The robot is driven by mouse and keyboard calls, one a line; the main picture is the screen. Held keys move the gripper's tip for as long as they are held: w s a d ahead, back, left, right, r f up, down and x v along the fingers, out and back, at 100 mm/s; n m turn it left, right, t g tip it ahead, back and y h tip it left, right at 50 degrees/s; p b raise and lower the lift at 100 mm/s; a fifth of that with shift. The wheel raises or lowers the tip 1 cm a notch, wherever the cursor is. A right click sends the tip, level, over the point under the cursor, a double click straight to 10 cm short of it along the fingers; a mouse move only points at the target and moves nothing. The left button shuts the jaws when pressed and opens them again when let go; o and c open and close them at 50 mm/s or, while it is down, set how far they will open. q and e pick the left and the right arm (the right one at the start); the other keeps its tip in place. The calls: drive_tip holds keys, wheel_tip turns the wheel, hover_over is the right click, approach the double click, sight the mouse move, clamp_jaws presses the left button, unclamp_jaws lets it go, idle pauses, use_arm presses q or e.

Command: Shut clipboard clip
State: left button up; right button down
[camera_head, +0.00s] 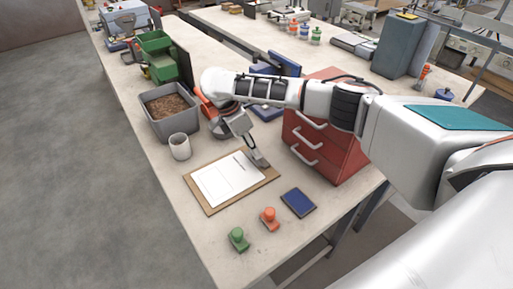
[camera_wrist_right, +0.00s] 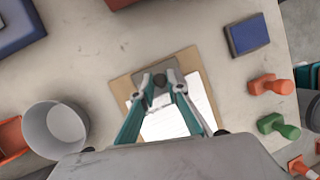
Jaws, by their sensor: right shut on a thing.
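The clipboard (camera_head: 262,183) lies flat on the table, a brown board with a white sheet (camera_head: 226,180) on it. Its grey metal clip (camera_head: 258,158) is at the board's far right edge in the head view. The clip (camera_wrist_right: 173,64) also shows in the right wrist view at the top edge of the board (camera_wrist_right: 124,88). My right gripper (camera_head: 254,160) is at the clip, and its two fingertips (camera_wrist_right: 160,88) are close together over it. The fingers partly cover the clip, so its exact angle is hard to tell. My left gripper is in neither view.
A grey bin of brown pellets (camera_head: 171,106) and a white cup (camera_head: 180,147) stand left of my right arm. A red drawer cabinet (camera_head: 342,157) stands close on the right. A blue pad (camera_head: 298,203), a red stamp (camera_head: 269,218) and a green stamp (camera_head: 238,239) lie in front.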

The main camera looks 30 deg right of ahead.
sight(250, 157)
drive_tip(key=h, duration=0.1)
drive_tip(key=a+h, duration=0.1)
drive_tip(key=h, duration=0.1)
drive_tip(key=shift+a+f+h, duration=0.2)
drive_tip(key=shift+a+h, duration=0.1)
drive_tip(key=shift+s+a+f+m+t+h, duration=0.15)
drive_tip(key=shift+a+f+m+h, duration=0.15)
drive_tip(key=shift+h, duration=0.65)
drive_tip(key=shift+a+f+m+t+h, duration=0.15)
drive_tip(key=shift+a+f+m+h, duration=0.1)
drive_tip(key=shift+h, duration=0.7)
drive_tip(key=shift+f, duration=0.1)
drive_tip(key=c, duration=2)
unclamp_jaws()
drive_tip(key=shift+v, duration=3.75)
drive_tip(key=shift+s+f, duration=0.1)
drive_tip(key=shift+s, duration=0.1)
